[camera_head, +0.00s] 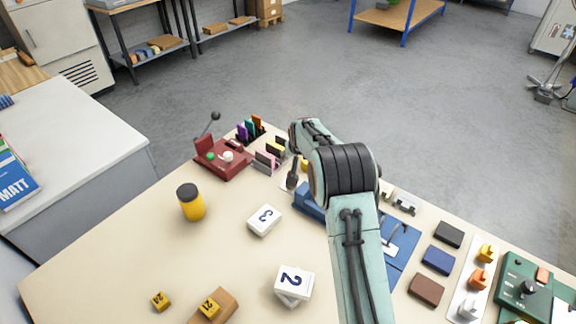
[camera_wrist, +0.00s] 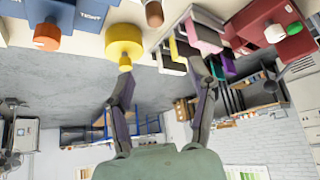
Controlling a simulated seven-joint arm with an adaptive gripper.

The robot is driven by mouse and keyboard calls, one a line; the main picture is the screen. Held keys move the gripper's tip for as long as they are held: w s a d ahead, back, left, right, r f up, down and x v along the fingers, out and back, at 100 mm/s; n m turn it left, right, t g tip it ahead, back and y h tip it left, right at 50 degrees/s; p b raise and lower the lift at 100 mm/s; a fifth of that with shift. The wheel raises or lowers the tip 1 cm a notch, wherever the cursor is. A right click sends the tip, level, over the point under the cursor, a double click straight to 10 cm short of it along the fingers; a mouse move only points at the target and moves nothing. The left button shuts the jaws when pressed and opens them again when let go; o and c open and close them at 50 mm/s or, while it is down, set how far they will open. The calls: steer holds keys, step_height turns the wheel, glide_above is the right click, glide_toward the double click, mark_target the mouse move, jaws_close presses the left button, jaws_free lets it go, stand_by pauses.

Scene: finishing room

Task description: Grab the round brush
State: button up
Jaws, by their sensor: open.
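My gripper shows in the wrist view (camera_wrist: 160,68) with its two dark fingers spread wide and nothing between them. In the head view it is mostly hidden behind my arm. I cannot make out the round brush with certainty. A round yellow piece with a small knob (camera_wrist: 124,42) lies beyond the left finger in the wrist view, apart from it. A short brown cylinder (camera_wrist: 154,14) shows at the top edge beside it. Neither is clearly a brush.
A dark red box with knobs (camera_head: 222,158) and a row of coloured upright pieces (camera_head: 266,161) stand at the table's back. A yellow jar with a black lid (camera_head: 191,203) and white numbered blocks (camera_head: 264,220) sit left of my arm.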

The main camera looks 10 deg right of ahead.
steer(key=shift+g, duration=0.3)
steer(key=f, duration=0.3)
steer(key=w+f, duration=0.1)
steer(key=f, duration=0.2)
steer(key=w+f, duration=0.1)
steer(key=f, duration=0.2)
steer(key=shift+w+f, duration=0.15)
steer(key=shift+f, duration=0.1)
steer(key=shift+c, duration=0.2)
jaws_close()
